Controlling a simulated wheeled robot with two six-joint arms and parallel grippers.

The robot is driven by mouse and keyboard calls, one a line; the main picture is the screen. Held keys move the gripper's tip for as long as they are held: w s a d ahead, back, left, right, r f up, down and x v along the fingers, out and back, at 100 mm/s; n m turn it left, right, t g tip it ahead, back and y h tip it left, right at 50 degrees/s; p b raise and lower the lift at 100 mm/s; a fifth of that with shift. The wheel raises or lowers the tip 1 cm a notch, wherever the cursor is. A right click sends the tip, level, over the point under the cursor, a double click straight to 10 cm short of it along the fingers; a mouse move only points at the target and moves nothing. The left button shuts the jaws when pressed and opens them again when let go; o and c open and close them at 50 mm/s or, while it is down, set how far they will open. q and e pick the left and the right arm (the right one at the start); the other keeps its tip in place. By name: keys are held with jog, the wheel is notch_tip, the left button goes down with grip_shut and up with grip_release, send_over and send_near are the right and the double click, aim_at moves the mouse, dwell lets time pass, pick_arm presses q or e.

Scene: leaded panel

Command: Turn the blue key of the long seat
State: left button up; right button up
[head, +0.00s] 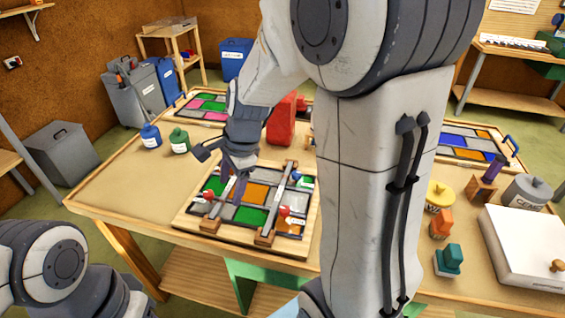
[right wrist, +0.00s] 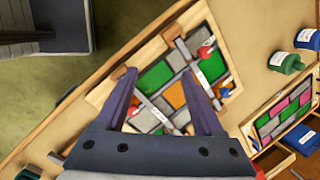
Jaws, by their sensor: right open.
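The leaded panel of green, orange and grey panes lies on a wooden board (head: 190,222), with two bars across it. By the right-hand bar (head: 276,205) in the head view are a blue key (head: 296,176) and a red key (head: 285,211). The right wrist view shows a red key (right wrist: 205,52) and a blue key (right wrist: 225,92) by one bar. The labels are too small to read, so I cannot tell which seat is the long one. My right gripper (head: 234,190) is open above the panel, its empty fingers (right wrist: 160,75) pointing down. My left gripper is out of view.
Blue (head: 151,136) and green (head: 179,141) bottles stand on the table at back left, near a red object (head: 282,122). Yellow (head: 439,196), orange (head: 441,223) and teal (head: 449,260) items and a white box (head: 525,250) stand at right. My right arm hides the middle.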

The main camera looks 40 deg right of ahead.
jog(key=w+d+f+m+t, duration=0.15)
jog(key=w+d+m, duration=0.25)
jog(key=d+m, duration=0.75)
jog(key=m+h+b, duration=0.1)
jog(key=m+h, duration=0.1)
jog(key=m, duration=0.5)
send_near(297, 173)
jog(key=shift+n, duration=0.25)
jog(key=b+x, duration=0.1)
jog(key=x, duration=0.8)
jog(key=shift+b, duration=0.3)
jog(key=shift+t, duration=0.25)
grip_shut()
